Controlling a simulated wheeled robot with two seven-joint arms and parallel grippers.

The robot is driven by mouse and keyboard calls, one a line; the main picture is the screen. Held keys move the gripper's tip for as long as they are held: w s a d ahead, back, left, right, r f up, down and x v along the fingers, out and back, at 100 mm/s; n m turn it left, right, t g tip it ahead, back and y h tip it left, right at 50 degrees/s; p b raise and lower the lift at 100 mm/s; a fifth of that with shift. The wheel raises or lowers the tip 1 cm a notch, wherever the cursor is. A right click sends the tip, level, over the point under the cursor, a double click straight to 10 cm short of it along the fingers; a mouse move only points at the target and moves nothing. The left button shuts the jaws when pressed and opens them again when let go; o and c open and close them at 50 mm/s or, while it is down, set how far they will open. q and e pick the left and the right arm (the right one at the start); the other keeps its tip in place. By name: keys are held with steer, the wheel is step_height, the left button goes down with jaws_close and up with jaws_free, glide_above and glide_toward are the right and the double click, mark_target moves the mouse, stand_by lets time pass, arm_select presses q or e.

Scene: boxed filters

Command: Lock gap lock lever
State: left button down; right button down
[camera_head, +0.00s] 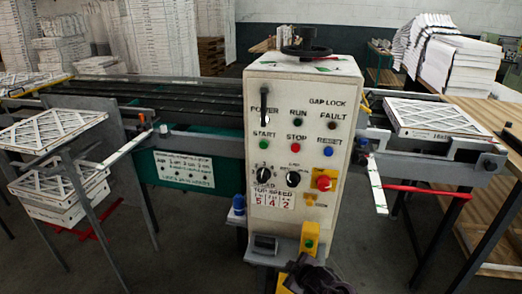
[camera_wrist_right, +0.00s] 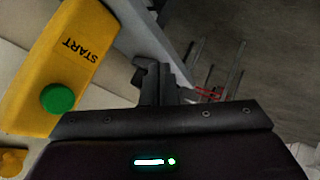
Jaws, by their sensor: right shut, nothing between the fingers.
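The control box (camera_head: 285,150) stands upright in the middle of the head view, with the words GAP LOCK printed at the upper right of its front. I cannot clearly pick out the gap lock lever; the box's right side is mostly turned away. A black handwheel (camera_head: 305,51) sits on top of the box. My right gripper (camera_head: 317,272) is low in front of the box, dark and partly cut off by the bottom edge. In the right wrist view its fingers (camera_wrist_right: 158,82) are together and empty, beside a yellow START box (camera_wrist_right: 62,65). My left gripper is not in view.
The START box with its green button also shows in the head view (camera_head: 311,236). A red emergency button (camera_head: 323,183) is on the panel. Right of the box are a red bar (camera_head: 425,190) and a filter (camera_head: 432,116). Conveyor rails (camera_head: 150,95) run left.

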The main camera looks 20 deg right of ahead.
steer(key=w+a+r+n+t+y, duration=0.15)
steer(key=w+r, duration=0.25)
steer(key=r, duration=0.7)
steer(key=w+r+n+t, duration=0.3)
steer(key=r, duration=0.7)
steer(key=s+a+r+n+t+y, duration=0.1)
steer(key=r+n, duration=0.3)
steer(key=r, duration=0.8)
steer(key=s+a+r+n+t+y+b, duration=0.1)
steer(key=a+r+n+t+y, duration=0.1)
steer(key=r, duration=1)
steer(key=shift+s+a+n+b, duration=0.15)
steer(key=shift+a+n+b, duration=0.15)
steer(key=shift+a+n, duration=0.65)
steer(key=shift+d, duration=0.25)
steer(key=shift+r, duration=0.1)
